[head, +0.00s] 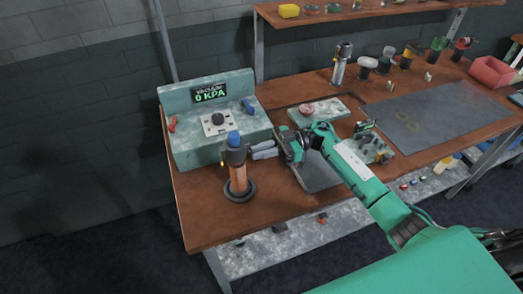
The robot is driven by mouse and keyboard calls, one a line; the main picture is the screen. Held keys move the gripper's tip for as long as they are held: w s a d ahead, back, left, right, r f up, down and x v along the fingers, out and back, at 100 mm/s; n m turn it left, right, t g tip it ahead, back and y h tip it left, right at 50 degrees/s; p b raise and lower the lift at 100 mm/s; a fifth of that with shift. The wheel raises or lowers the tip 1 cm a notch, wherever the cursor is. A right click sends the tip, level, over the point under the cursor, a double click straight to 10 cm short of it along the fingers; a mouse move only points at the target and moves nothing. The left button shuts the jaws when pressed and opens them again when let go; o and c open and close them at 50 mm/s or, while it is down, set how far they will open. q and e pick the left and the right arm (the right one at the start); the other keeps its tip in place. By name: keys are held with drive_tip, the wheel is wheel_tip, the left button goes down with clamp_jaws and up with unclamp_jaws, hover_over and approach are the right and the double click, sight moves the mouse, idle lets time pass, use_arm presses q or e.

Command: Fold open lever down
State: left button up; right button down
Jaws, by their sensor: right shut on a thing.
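An upright stand with a blue cap (234,138), a dark collar and an orange column (238,178) rises from a round black base (239,191) near the table's left front. My right gripper (255,150) reaches in from the right with its pale fingers at the collar. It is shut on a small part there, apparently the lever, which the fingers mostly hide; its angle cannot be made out. A green-grey vacuum console (190,147) stands just behind, with a red handle (172,124) on its left and a blue handle (248,106) on its right. My left gripper is not in view.
The wooden table (205,218) has bare room left and in front of the stand. A display on the console (209,93) reads 0 kPa. A dark mat (430,115), several small tools and a red bin (490,73) lie to the right. A shelf (380,10) hangs behind.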

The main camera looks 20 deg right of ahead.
drive_tip(key=y+b, duration=0.1)
drive_tip(key=a+f+y+b, duration=0.1)
drive_tip(key=y, duration=0.1)
drive_tip(key=shift+a, duration=0.1)
drive_tip(key=shift+r, duration=0.1)
drive_tip(key=c, duration=1.5)
unclamp_jaws()
wheel_tip(320, 180, up, 20)
drive_tip(key=b, duration=0.3)
